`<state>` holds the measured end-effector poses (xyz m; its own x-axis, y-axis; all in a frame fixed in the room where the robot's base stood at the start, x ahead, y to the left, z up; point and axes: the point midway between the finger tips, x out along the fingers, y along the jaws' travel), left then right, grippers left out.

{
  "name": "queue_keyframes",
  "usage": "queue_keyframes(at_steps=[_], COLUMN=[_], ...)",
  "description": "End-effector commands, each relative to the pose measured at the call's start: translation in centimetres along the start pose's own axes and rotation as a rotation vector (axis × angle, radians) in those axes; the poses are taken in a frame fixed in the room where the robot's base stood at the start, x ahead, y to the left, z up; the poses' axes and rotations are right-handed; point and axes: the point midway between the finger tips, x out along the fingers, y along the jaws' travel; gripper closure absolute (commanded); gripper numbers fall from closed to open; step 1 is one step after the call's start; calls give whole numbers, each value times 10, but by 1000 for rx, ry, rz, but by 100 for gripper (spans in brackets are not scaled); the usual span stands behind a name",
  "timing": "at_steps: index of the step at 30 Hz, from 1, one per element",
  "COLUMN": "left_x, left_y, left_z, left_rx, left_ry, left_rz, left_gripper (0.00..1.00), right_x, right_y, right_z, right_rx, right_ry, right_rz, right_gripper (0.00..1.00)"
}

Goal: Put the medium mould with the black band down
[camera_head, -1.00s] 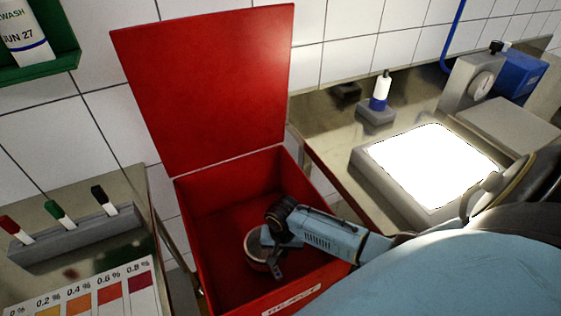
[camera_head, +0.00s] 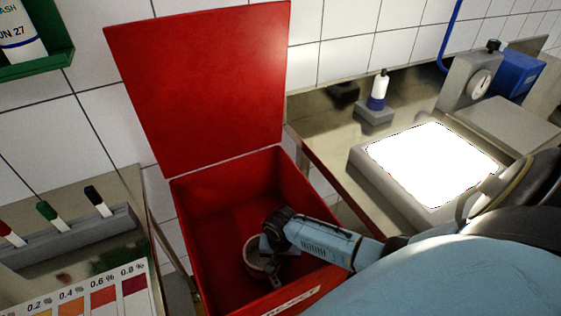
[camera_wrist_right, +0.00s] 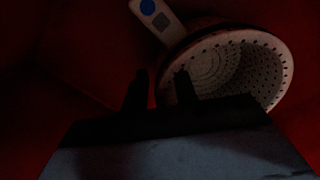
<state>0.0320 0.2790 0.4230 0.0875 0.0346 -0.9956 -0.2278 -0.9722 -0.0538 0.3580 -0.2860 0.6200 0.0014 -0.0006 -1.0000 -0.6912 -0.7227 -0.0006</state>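The mould (camera_head: 254,262) is a pale round cup low inside the red bin, partly hidden by my right gripper (camera_head: 270,245). In the right wrist view the mould (camera_wrist_right: 262,62) lies tilted, its hollow, hole-dotted inside showing, with a dark strip along its outer edge. My right gripper (camera_wrist_right: 160,88) points down into the bin. Its two dark fingers stand apart at the mould's near-left wall, seemingly either side of it, with a gap showing. The picture is dark there, so contact is hard to tell. My left gripper is not in view.
The red bin (camera_head: 315,270) has its lid (camera_head: 205,85) raised against the tiled wall. A pale tag with a blue dot (camera_wrist_right: 148,8) shows beside the mould. A bright light panel (camera_head: 430,165) lies on the right bench; a pen rack (camera_head: 70,237) and colour chart (camera_head: 90,295) lie left.

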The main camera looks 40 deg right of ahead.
Motion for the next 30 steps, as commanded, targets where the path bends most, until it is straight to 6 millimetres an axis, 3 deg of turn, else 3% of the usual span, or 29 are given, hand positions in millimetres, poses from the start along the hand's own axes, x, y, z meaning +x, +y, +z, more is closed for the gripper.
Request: queue_keyframes(at_steps=[7,12,21,30], left_x=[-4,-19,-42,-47], left_y=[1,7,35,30], left_z=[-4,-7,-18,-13], left_rx=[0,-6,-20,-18], left_ry=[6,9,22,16], left_rz=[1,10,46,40], left_gripper=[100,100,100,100], right_x=[-9,-41,-102,-124], right_y=[1,0,0,0], right_z=[0,0,0,0], right_rx=[-1,-2,-1,0], right_ry=[0,1,1,-1], right_rz=[1,-1,0,0], right_gripper=[71,71,71,71])
